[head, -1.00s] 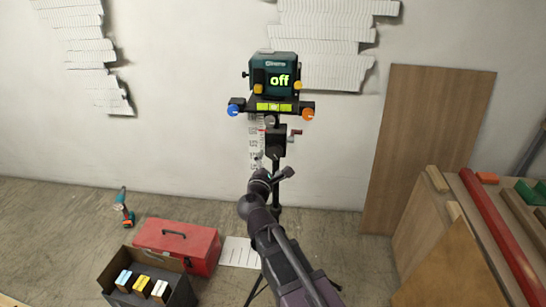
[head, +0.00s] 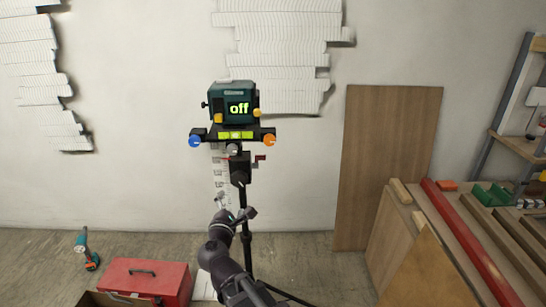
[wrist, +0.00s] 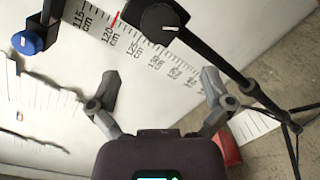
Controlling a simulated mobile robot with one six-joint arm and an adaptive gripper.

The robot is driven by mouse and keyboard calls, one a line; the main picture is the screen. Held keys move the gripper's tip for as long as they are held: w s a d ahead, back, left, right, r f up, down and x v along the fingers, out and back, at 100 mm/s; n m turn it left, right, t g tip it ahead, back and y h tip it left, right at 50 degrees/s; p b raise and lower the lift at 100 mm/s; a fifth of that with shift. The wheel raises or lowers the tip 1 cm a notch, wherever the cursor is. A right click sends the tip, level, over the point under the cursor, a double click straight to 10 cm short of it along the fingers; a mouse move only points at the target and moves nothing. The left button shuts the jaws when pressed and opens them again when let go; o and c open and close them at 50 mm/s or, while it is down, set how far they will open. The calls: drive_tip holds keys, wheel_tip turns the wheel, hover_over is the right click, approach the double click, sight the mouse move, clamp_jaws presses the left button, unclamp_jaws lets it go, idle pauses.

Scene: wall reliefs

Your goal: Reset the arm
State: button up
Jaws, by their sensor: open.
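My gripper (head: 236,207) is in the lower middle of the head view, in front of the tripod's post. In the wrist view my gripper (wrist: 160,85) has its two fingers spread wide with nothing between them. The blue knob also shows in the wrist view (wrist: 27,43). A height scale (wrist: 140,45) in cm runs behind the post (wrist: 215,50).
A red toolbox (head: 150,279) and a cordless drill (head: 86,250) are on the floor at lower left. A wooden panel (head: 388,165) leans on the wall at right. Planks and a red beam (head: 470,240) lie at lower right. White reliefs (head: 280,50) hang on the wall.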

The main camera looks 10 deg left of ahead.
drive_tip(key=w+d+f+m+g+h, duration=0.2)
drive_tip(key=d+f+m, duration=0.15)
drive_tip(key=d, duration=0.45)
drive_tip(key=w+d+f+m+g+h, duration=0.25)
drive_tip(key=d+m, duration=0.25)
drive_tip(key=d, duration=0.3)
drive_tip(key=w+d+f+m+g+h, duration=0.1)
drive_tip(key=d+f+m+g+h, duration=0.15)
drive_tip(key=d+m, duration=0.4)
drive_tip(key=s+d+f+m+g+y, duration=0.2)
drive_tip(key=s+d+f+m+g, duration=0.15)
drive_tip(key=d, duration=0.35)
drive_tip(key=s+d+f+m+g+y, duration=0.1)
drive_tip(key=s+d+f+m+g, duration=0.3)
drive_tip(key=d, duration=0.3)
drive_tip(key=s+d+f+m+g+y, duration=0.2)
drive_tip(key=s+d+m+g, duration=0.1)
drive_tip(key=d+m, duration=0.25)
wheel_tip(320, 180, up, 15)
drive_tip(key=p, duration=1.5)
drive_tip(key=shift+d+f+n, duration=0.15)
drive_tip(key=shift+d+n, duration=0.2)
drive_tip(key=shift+n, duration=0.05)
